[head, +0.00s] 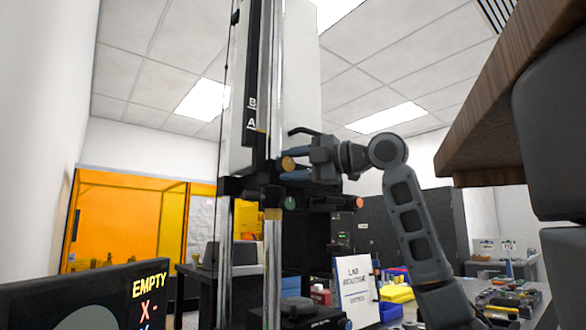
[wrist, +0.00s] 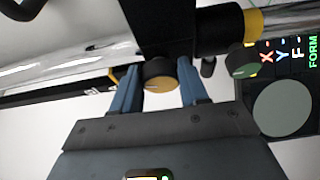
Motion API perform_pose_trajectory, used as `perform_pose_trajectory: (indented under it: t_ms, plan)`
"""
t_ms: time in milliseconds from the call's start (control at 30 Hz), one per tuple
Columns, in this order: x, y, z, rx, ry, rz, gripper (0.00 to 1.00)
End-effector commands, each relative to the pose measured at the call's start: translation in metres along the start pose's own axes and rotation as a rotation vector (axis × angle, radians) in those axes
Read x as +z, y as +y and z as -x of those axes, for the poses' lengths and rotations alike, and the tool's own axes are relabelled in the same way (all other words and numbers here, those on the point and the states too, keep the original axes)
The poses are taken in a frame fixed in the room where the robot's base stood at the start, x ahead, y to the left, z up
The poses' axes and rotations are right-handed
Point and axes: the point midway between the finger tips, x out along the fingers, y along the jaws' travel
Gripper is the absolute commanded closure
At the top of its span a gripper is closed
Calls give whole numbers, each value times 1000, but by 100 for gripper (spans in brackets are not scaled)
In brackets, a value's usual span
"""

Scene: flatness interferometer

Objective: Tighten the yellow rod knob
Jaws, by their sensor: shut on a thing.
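The yellow rod knob (head: 288,164) is a short dark cylinder with a yellow face, on the upright rod assembly in the middle of the head view. In the wrist view the knob (wrist: 160,84) sits between the two blue fingers. My gripper (head: 296,164) reaches it from the right and is shut on the knob's sides. The gripper also shows in the wrist view (wrist: 160,92), one finger on each side of the knob. A small mark shows on the knob's yellow face. The contact on its far side is hidden.
A green knob (head: 290,203) and an orange knob (head: 359,203) sit just below on the carriage. Shiny rods (head: 273,270) stand close by. A screen (head: 80,300) is at lower left. A wooden shelf edge (head: 500,110) overhangs at upper right.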

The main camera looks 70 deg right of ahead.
Motion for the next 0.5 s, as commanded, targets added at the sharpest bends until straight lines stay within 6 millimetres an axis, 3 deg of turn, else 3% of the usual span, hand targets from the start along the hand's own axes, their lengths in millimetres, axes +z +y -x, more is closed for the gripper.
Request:
perform_pose_trajectory:
  t_ms: [500]
  plan:
    - [-1,2,0,-68,1,166,87]
